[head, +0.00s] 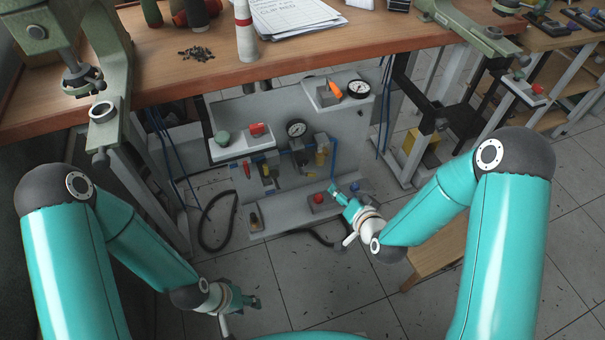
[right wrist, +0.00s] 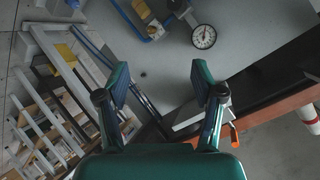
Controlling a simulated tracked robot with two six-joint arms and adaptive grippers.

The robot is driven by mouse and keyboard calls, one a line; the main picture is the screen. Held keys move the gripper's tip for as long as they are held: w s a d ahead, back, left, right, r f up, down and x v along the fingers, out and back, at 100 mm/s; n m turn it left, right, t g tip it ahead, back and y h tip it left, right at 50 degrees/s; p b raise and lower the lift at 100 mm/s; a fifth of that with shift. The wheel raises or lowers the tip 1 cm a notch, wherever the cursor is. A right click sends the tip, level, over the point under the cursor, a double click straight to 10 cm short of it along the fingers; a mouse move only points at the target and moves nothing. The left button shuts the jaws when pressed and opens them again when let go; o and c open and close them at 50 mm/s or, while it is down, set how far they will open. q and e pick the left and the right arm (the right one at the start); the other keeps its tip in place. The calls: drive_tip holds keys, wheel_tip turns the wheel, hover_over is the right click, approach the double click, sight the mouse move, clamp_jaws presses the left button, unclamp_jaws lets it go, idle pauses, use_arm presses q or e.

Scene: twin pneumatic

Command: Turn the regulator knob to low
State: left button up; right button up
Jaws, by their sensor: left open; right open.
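A grey pneumatic panel (head: 345,130) stands under the workbench. A round dial gauge (head: 296,128) is at its middle, with a blue-fitted regulator assembly (head: 298,155) below it; I cannot tell which part is the regulator knob. In the right wrist view a gauge (right wrist: 204,36) and blue fittings (right wrist: 152,28) lie beyond the fingertips. My right gripper (head: 338,191) is in front of the panel's lower right; its fingers (right wrist: 161,84) are open with nothing between them. My left gripper (head: 251,300) is open and empty, low over the floor, away from the panel.
A shelf at the panel's upper right holds an orange lever (head: 334,89) and another gauge (head: 359,88). A left shelf (head: 240,146) carries green and red buttons. The lower ledge has a red button (head: 319,198). A black hose (head: 215,225) loops on the floor. The workbench (head: 200,70) overhangs the panel.

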drive_tip(key=w+a+f+t+b, duration=0.1)
drive_tip(key=w+f+t+b, duration=0.35)
drive_tip(key=b, duration=0.75)
drive_tip(key=n+t+y+b, duration=0.1)
drive_tip(key=y+b, duration=0.1)
drive_tip(key=b, duration=1.3)
approach(304, 163)
drive_tip(key=b+x, duration=0.3)
drive_tip(key=x, duration=0.8)
drive_tip(key=shift+w+a+b, duration=0.1)
drive_tip(key=shift+b, duration=0.3)
drive_tip(key=c, duration=1.1)
